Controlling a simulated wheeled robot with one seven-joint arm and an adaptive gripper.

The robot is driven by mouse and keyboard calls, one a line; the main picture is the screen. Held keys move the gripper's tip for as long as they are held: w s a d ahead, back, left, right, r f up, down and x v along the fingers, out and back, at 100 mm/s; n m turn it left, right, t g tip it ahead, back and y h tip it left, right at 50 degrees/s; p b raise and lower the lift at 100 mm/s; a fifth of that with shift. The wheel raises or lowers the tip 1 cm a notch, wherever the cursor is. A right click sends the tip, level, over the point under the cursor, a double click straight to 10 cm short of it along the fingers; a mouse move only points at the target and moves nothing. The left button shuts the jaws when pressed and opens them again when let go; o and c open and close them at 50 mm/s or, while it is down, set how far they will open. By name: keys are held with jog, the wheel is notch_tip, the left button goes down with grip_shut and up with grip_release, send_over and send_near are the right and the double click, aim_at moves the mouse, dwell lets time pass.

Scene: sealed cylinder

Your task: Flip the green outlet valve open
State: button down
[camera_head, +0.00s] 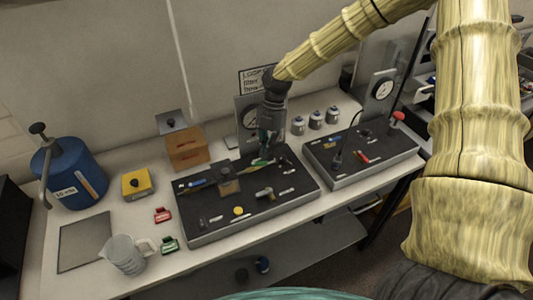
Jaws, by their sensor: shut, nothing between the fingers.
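The green valve handle (260,163) is a small green lever on the black-topped panel (215,226), near the panel's back edge. My gripper (266,153) points down over the panel. It is shut and empty, with its fingertips right by the green handle. I cannot tell whether they touch it. The gripper partly hides the handle's right end and the fittings behind it. The handle looks roughly in line with the panel's long side, but its exact angle is too small to tell.
A blue-handled fitting (196,183), a brown block (229,187) and a yellow knob (238,210) share the panel. A second panel (347,172) is at right. A blue tank (72,172), yellow box (137,184) and clear jug (124,255) stand left.

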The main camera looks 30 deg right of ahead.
jog(key=v, duration=0.1)
jog(key=p+v, duration=0.1)
jog(key=v, duration=0.1)
jog(key=shift+w+a+r, duration=0.2)
dwell(0.4)
